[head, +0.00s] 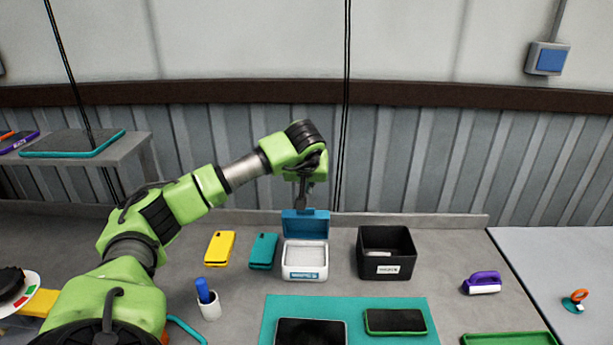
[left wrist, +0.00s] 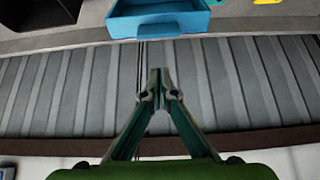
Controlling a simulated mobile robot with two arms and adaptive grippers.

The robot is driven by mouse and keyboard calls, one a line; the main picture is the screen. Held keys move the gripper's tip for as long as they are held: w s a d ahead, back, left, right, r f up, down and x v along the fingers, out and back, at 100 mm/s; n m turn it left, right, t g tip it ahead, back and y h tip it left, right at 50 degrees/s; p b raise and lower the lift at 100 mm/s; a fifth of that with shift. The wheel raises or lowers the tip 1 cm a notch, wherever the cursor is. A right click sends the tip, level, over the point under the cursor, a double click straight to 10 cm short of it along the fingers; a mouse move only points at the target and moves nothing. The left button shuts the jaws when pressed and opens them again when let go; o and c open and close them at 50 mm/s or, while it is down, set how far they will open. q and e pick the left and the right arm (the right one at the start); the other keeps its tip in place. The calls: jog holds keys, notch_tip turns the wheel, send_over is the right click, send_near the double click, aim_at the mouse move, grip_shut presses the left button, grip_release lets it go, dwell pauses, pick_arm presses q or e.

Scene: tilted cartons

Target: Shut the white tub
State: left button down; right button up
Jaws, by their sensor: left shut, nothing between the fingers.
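The white tub (head: 305,262) stands on the grey table in the middle of the head view, with a label on its front. Its blue lid (head: 305,224) is hinged at the back and stands open, roughly upright. The tub's inside looks empty. My left gripper (head: 303,205) points down just above and behind the lid's top edge; I cannot tell whether it touches it. Its fingers are shut with nothing between them. In the left wrist view the fingertips (left wrist: 160,75) meet, and the blue lid (left wrist: 160,20) is beyond them. My right gripper is not in view.
A black bin (head: 370,262) stands right of the tub. A teal phone (head: 263,250) and a yellow phone (head: 219,248) lie to its left. A teal mat (head: 350,311) with phones lies in front. A white cup (head: 210,308) holds a blue marker. The corrugated wall (head: 420,165) rises behind.

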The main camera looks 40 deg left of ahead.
aim_at(307, 209)
pick_arm(q)
jog(key=shift+s+d+f+p, duration=0.3)
jog(key=shift+s+f+p, duration=0.1)
jog(key=shift+f+p, duration=0.15)
jog(key=shift+s+d+f+p, duration=0.35)
jog(key=shift+f+p, duration=0.1)
jog(key=shift+f, duration=0.2)
jog(key=shift+s+d+f, duration=0.15)
jog(key=shift+s+d, duration=0.15)
jog(key=shift+s, duration=0.05)
jog(key=shift+w, duration=0.1)
